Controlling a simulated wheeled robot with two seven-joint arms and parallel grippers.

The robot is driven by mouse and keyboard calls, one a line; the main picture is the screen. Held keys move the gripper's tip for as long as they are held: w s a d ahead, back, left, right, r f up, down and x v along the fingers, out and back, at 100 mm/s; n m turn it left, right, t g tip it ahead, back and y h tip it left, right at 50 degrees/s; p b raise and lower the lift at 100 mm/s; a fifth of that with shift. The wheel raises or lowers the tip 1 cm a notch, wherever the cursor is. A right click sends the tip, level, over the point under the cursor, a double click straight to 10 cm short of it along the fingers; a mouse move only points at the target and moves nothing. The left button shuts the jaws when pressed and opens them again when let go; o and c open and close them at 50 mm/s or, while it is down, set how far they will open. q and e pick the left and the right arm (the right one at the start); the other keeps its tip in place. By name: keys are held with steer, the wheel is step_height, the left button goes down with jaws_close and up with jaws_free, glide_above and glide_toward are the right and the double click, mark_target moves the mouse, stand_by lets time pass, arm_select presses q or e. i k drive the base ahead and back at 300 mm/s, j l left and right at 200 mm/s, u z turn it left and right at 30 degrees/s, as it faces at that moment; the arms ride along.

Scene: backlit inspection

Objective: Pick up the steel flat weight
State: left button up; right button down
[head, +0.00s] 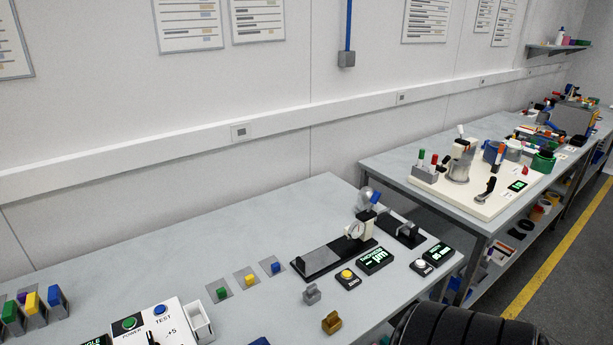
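A small grey metal-looking weight with a raised grip on top (312,293) stands on the near table (130,262), in front of the black-based instrument. It looks like the steel flat weight. A similar brass-coloured weight (332,322) stands just in front of it and slightly right, apart from it. Neither gripper shows in the head view. A black ribbed part at the bottom right is probably mine.
A black-based instrument (320,260) stands behind the weights, with a display box (375,260) and a yellow-button box (347,278) beside it. Coloured blocks (249,280) lie left. A control box (160,325) is at front left. A second table (400,165) stands beyond a gap.

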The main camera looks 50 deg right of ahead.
mark_target(312, 294)
steer(key=z, duration=1.7)
steer(key=u, duration=2.25)
steer(key=z, duration=2.25)
steer(key=k+j+z, duration=0.1)
steer(key=j+z, duration=0.2)
steer(key=z, duration=0.15)
steer(key=k+j+z, duration=0.15)
steer(key=z, duration=0.3)
steer(key=j, duration=0.1)
